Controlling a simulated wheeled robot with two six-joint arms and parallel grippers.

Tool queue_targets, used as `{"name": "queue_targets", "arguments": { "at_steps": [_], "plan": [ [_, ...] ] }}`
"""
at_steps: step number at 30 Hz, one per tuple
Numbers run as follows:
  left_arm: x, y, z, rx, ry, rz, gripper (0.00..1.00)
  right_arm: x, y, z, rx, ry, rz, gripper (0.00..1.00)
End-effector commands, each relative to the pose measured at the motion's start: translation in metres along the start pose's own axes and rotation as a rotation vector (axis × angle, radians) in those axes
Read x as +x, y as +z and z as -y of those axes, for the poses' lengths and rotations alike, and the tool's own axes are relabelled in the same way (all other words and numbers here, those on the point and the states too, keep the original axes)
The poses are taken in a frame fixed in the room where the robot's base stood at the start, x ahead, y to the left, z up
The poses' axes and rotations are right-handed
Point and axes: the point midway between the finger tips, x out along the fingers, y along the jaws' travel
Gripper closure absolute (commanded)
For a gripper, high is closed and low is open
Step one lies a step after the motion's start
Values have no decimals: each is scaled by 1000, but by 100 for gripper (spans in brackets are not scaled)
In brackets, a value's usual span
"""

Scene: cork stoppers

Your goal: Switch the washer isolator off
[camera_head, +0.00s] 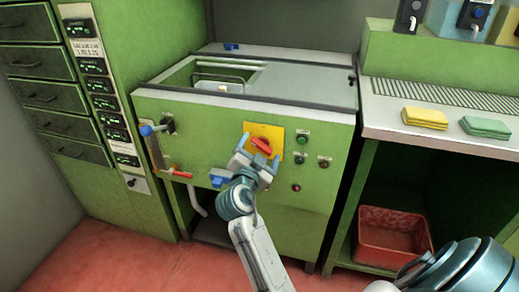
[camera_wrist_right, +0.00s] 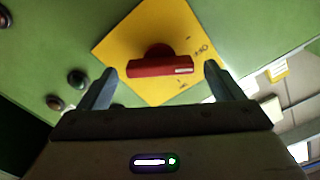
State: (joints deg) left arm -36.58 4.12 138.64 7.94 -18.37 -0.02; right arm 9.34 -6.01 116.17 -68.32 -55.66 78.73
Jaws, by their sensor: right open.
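The washer isolator is a red rotary handle (camera_head: 261,145) on a yellow square plate (camera_head: 275,131), on the front of the green washer cabinet (camera_head: 230,125). In the right wrist view the red handle (camera_wrist_right: 160,67) lies across the yellow plate (camera_wrist_right: 130,39), with black marks on the plate near its right end. My right gripper (camera_head: 261,147) is open in front of the plate. In the right wrist view its fingers (camera_wrist_right: 161,75) stand on either side of the handle, with a gap at each end. My left gripper is out of view.
Labelled buttons (camera_head: 302,140) sit right of the plate. A blue-knobbed lever (camera_head: 147,130) is at the left, and a blue part (camera_head: 221,178) shows beside my right wrist. A bench at right holds yellow (camera_head: 425,118) and green (camera_head: 486,127) sponges; a red crate (camera_head: 391,237) stands below.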

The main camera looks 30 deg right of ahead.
Motion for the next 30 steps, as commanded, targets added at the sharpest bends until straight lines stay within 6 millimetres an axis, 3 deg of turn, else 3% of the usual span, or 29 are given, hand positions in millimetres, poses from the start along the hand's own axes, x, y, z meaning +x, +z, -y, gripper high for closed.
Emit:
{"name": "queue_targets", "arguments": {
  "at_steps": [2, 9, 20, 30],
  "plan": [
    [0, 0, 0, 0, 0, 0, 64, 0, 0, 0, 0, 0, 0, 13],
    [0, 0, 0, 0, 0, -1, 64, 0, 0, 0, 0, 0, 0, 57],
    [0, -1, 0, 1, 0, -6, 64, 0, 0, 0, -64, 0, 1, 57],
    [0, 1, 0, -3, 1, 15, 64, 0, 0, 2, -298, 1, 1, 57]
  ]
}}
